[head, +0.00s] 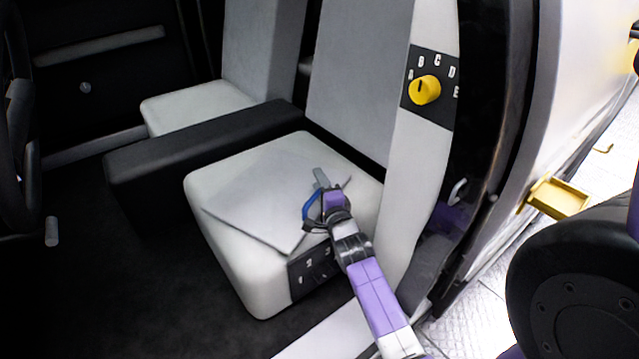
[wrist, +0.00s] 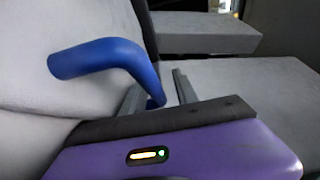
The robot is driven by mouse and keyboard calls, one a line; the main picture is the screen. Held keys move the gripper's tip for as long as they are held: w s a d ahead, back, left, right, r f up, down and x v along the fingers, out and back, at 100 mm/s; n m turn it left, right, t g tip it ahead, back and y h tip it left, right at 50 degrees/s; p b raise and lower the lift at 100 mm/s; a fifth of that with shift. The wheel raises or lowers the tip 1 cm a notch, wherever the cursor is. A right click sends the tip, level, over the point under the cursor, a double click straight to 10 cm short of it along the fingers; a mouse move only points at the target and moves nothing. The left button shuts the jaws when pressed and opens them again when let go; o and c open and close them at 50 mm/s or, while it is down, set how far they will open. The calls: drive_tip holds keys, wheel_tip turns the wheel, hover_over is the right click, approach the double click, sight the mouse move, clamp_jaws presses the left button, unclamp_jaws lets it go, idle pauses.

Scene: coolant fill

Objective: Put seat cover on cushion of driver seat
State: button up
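The seat cover (head: 262,195), a thin light-grey sheet, lies flat and turned askew on the white cushion of the driver seat (head: 215,230). One corner reaches past the cushion's front edge. My gripper (head: 320,180) is over the cover's right part, low above it; contact cannot be told. In the wrist view its two grey fingers (wrist: 160,78) stand apart. A bent blue handle-like bar (wrist: 105,58) reaches down between them with no clear grip on it. The blue bar also shows beside my gripper in the head view (head: 309,206). What the bar joins to is hidden.
A black console (head: 200,145) separates this seat from the passenger seat (head: 190,105). The seat back (head: 360,80) rises behind the cushion. A yellow knob (head: 425,90) is on the pillar at right, and a yellow tray (head: 558,198) is outside.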

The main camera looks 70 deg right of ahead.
drive_tip(key=p+v, duration=0.2)
drive_tip(key=v, duration=1)
drive_tip(key=shift+r, duration=0.1)
drive_tip(key=a+f+n+t+y, duration=0.1)
drive_tip(key=a+n+t+y, duration=0.15)
drive_tip(key=a+n, duration=0.75)
drive_tip(key=s+a+r+n+y, duration=0.3)
drive_tip(key=s+a+n+y, duration=0.2)
drive_tip(key=a+n, duration=0.4)
drive_tip(key=s+a+r+n+y, duration=0.4)
drive_tip(key=s+a+n+y, duration=0.2)
drive_tip(key=a, duration=1)
drive_tip(key=s+n+t, duration=0.1)
drive_tip(key=s+n, duration=0.1)
drive_tip(key=n, duration=0.1)
drive_tip(key=shift+s+a+r, duration=0.2)
drive_tip(key=shift+r, duration=0.05)
drive_tip(key=shift+y, duration=0.25)
wheel_tip(320, 180, up, 22)
drive_tip(key=p, duration=2.2)
drive_tip(key=shift+f, duration=0.1)
